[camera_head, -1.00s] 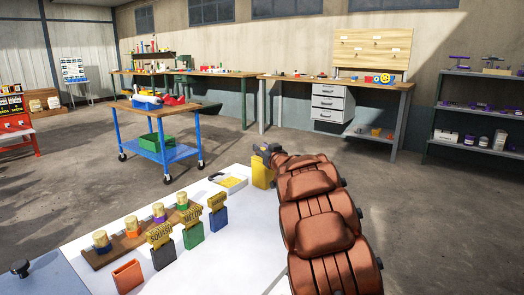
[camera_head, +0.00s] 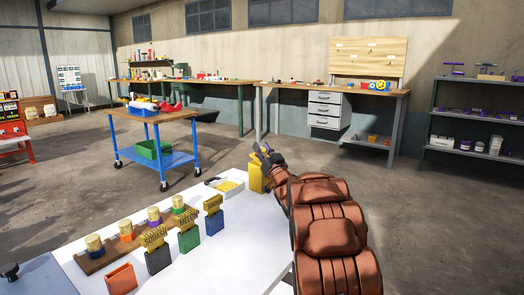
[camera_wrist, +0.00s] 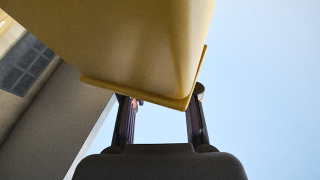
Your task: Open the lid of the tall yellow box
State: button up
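The tall yellow box (camera_head: 257,179) stands at the far right corner of the white table (camera_head: 215,245). My gripper (camera_head: 264,151) is at the top of this box in the head view, partly hidden by my arm. In the wrist view the yellow box (camera_wrist: 135,40) fills the upper middle, with a thin projecting rim (camera_wrist: 140,93) along its edge. My gripper's two dark fingers (camera_wrist: 160,108) stand apart on either side of the rim's corner. The rim overlaps part of the left finger. I cannot tell whether the fingers touch the box.
A wooden rack of jars (camera_head: 125,245), an orange holder (camera_head: 121,279) and several labelled boxes (camera_head: 189,239) stand on the table's left. A blue cart (camera_head: 165,158) stands beyond on open floor.

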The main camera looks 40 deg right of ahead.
jog(key=o, duration=0.4)
jog(key=shift+s, duration=0.1)
jog(key=shift+s+a+f, duration=0.1)
jog(key=shift+s+f, duration=0.1)
jog(key=shift+s, duration=0.4)
jog(key=s, duration=0.4)
jog(key=s+a, duration=0.1)
jog(key=s, duration=0.3)
jog(key=s+a, duration=0.1)
jog(key=s, duration=0.4)
jog(key=shift+s+a+f, duration=0.1)
jog(key=shift+a+f, duration=0.15)
jog(key=shift+f, duration=0.1)
